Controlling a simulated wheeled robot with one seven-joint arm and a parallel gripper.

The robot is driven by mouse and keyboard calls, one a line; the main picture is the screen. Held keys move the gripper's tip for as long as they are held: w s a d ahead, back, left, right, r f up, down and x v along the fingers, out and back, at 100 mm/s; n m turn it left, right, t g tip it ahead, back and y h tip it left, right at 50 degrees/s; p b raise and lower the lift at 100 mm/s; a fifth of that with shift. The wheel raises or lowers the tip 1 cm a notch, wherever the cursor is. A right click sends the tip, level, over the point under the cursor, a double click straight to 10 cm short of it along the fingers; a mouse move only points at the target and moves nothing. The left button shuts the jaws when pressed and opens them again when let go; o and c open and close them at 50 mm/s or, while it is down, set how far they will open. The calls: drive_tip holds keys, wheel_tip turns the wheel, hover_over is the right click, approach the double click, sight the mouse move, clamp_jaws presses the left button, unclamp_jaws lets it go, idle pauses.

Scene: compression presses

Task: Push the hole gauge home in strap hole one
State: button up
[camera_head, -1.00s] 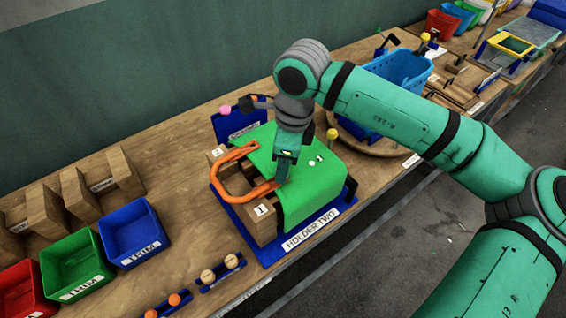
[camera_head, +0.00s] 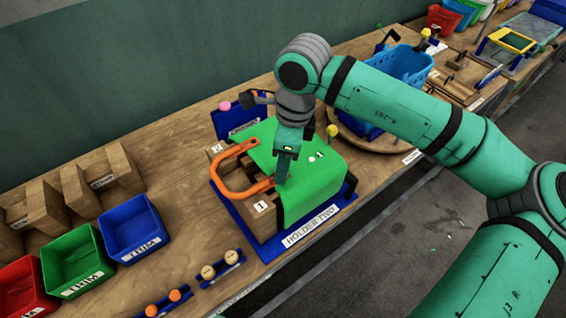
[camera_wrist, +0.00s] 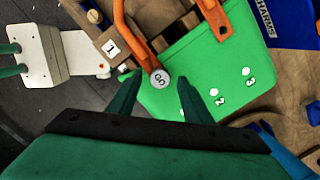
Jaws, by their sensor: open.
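A green piece (camera_head: 315,176) with an orange loop handle (camera_head: 227,189) lies over the holder marked HOLDER TWO (camera_head: 330,215). In the wrist view the green piece (camera_wrist: 215,75) has white dots, with numbers 2 and 3 beside two of them. The hole gauge (camera_wrist: 160,78) shows as a round grey head with lettering, next to the end of the orange handle (camera_wrist: 140,45). It covers whatever is beneath it, so its depth and hole one are hidden. My gripper (camera_head: 281,180) points down there. Its open fingers (camera_wrist: 160,86) are on either side of the gauge head.
A wooden block marked 1 (camera_head: 262,208) stands beside the handle. Blue (camera_head: 134,230), green (camera_head: 78,262) and red (camera_head: 20,288) bins stand left. Small pegs (camera_head: 222,268) sit in front. A blue basket (camera_head: 402,66) stands behind my arm.

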wheel_tip(320, 180, up, 10)
drive_tip(key=d, duration=0.1)
drive_tip(key=shift+f, duration=0.15)
drive_tip(key=shift+d, duration=0.1)
idle(0.5)
